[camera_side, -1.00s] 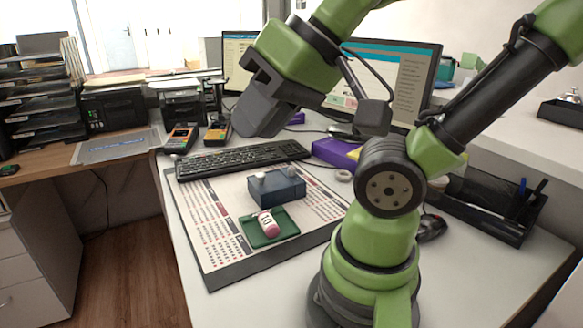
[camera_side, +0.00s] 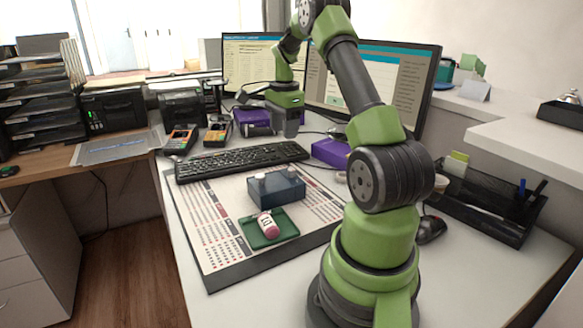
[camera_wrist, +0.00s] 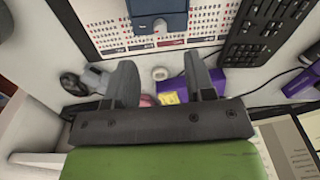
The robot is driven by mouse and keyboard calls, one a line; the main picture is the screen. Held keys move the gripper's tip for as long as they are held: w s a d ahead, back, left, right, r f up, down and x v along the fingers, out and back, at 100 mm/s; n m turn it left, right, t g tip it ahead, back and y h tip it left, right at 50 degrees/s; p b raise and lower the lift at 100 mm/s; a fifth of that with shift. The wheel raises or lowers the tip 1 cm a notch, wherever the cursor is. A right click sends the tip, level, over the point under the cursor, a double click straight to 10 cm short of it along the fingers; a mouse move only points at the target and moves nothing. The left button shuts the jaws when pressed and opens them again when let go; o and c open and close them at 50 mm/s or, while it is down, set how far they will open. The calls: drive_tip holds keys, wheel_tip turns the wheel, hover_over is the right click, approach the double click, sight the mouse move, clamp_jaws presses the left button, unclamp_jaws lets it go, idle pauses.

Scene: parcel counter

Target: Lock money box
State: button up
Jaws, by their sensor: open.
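The money box appears to be the small blue-grey box (camera_side: 276,190) on the printed desk mat (camera_side: 222,259), with two pale knobs on top. Part of it shows at the top of the wrist view (camera_wrist: 158,8). A green tray (camera_side: 285,233) sits in front of it, holding a pink-and-white item (camera_side: 268,225). My gripper (camera_side: 276,126) is behind the keyboard, near the monitors and well away from the box. In the wrist view my gripper (camera_wrist: 160,68) has its fingers spread apart, with nothing held. I cannot make out a lock or key.
A black keyboard (camera_side: 240,159) lies behind the mat. Purple boxes (camera_side: 335,152) stand near my gripper, and a white tape roll (camera_wrist: 160,73) lies beside them. Two card terminals (camera_side: 218,133) are at left. A black pen tray (camera_side: 483,208) and mouse (camera_side: 431,229) are at right.

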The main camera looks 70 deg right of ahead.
sight(292, 169)
drive_tip(key=shift+m, duration=0.6)
drive_tip(key=f, duration=0.4)
drive_tip(key=s+d+f, duration=0.1)
drive_tip(key=f, duration=0.7)
drive_tip(key=shift+s+d, duration=0.2)
drive_tip(key=shift+d, duration=0.2)
clamp_jaws()
